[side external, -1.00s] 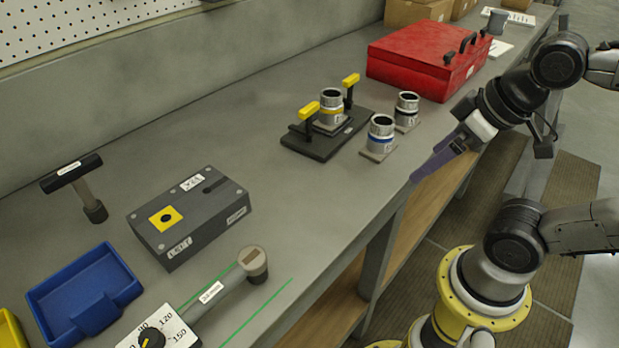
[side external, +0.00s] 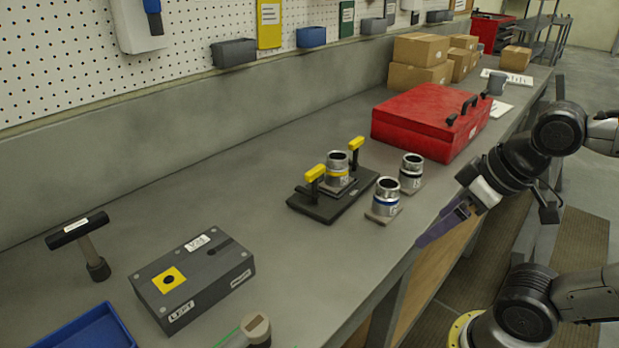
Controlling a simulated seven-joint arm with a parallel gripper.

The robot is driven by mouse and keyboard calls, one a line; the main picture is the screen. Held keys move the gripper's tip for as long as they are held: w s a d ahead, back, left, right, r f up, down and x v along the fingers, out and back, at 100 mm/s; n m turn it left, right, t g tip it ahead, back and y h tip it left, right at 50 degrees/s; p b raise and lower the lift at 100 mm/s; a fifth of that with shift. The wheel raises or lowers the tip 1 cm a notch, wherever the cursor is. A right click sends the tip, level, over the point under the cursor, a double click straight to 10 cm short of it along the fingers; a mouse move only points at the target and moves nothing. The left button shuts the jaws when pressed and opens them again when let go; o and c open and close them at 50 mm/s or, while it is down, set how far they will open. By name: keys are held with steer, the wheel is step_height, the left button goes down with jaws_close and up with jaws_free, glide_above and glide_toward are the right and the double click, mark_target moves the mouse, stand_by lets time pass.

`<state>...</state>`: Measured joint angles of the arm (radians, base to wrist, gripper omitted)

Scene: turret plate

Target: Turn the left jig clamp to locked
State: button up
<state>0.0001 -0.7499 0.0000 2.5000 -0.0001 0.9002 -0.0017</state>
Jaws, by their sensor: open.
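The jig is a dark plate (side external: 322,212) on the bench with two yellow-handled clamps. The left clamp (side external: 314,174) stands at the plate's near-left end, its yellow handle slanting up to the right. The right clamp (side external: 355,146) is at the far end. A metal cylinder with a yellow band (side external: 337,172) stands between them. My gripper (side external: 424,240), with purple fingers, is at the bench's front edge, right of the jig and apart from it. It is open, with nothing seen between its fingers.
Two metal cylinders, one blue-banded (side external: 385,200) and one dark-banded (side external: 411,173), stand between the jig and my gripper. A red toolbox (side external: 425,115) is behind them. A grey block marked LEFT (side external: 215,285), a black-handled tool (side external: 90,245) and a blue tray (side external: 85,330) lie to the left.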

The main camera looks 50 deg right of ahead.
steer(key=w+d+r+n+g, duration=0.1)
steer(key=w+r, duration=0.5)
steer(key=r, duration=0.3)
steer(key=w+r+g, duration=0.2)
steer(key=w+r, duration=0.5)
steer(key=r, duration=0.1)
steer(key=g, duration=0.3)
glide_above(315, 169)
step_height(315, 169, down, 7)
step_height(315, 169, down, 13)
steer(key=shift+s+f, duration=0.1)
steer(key=shift+f, duration=0.1)
steer(key=c, duration=1.3)
